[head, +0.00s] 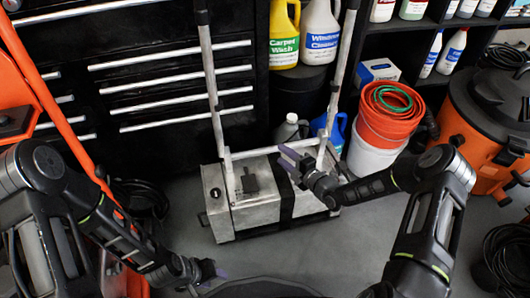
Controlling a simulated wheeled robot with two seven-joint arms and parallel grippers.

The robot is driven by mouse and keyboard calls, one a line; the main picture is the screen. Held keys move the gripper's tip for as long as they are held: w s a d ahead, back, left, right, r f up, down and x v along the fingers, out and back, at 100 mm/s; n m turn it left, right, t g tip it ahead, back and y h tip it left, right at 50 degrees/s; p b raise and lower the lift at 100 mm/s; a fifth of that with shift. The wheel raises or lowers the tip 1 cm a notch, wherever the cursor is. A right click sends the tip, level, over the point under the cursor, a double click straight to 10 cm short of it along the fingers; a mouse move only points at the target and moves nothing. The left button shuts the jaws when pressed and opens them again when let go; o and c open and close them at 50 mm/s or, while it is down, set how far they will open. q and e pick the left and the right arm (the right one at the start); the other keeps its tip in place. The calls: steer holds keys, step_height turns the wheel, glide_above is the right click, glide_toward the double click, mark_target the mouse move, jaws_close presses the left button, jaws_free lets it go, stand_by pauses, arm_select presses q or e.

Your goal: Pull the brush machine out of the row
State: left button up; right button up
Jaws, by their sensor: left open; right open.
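The brush machine (217,189) is a silver metal box on the floor with two upright handle poles joined by a low crossbar (255,152). It stands in front of the black drawer cabinet. My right gripper (289,160) is open, its purple fingers at the right part of the crossbar, overlapping it in the picture. I cannot tell whether the fingers are around the bar or touch it. The gripper and a black band hide part of the box's top. My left gripper (218,272) is open and empty, low in front of the machine's left front corner and apart from it.
A black drawer cabinet (180,75) stands behind. A white bucket with an orange bucket (383,118) inside and an orange-black vacuum (480,125) stand right. An orange frame (58,110) and coiled black cable (140,198) are left. Grey floor (345,250) is clear in front.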

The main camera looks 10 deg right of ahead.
steer(key=shift+w+d, duration=0.2)
steer(key=shift+w, duration=0.05)
steer(key=shift+n, duration=0.3)
steer(key=shift+w+a+f, duration=0.15)
steer(key=shift+w+a, duration=0.15)
steer(key=shift+w, duration=0.15)
steer(key=b, duration=0.3)
glide_above(271, 156)
steer(key=shift+s+d+f, duration=0.15)
steer(key=shift+s+f, duration=0.15)
steer(key=shift+f, duration=0.3)
steer(key=shift+w, duration=0.35)
steer(key=shift+c, duration=0.2)
jaws_close()
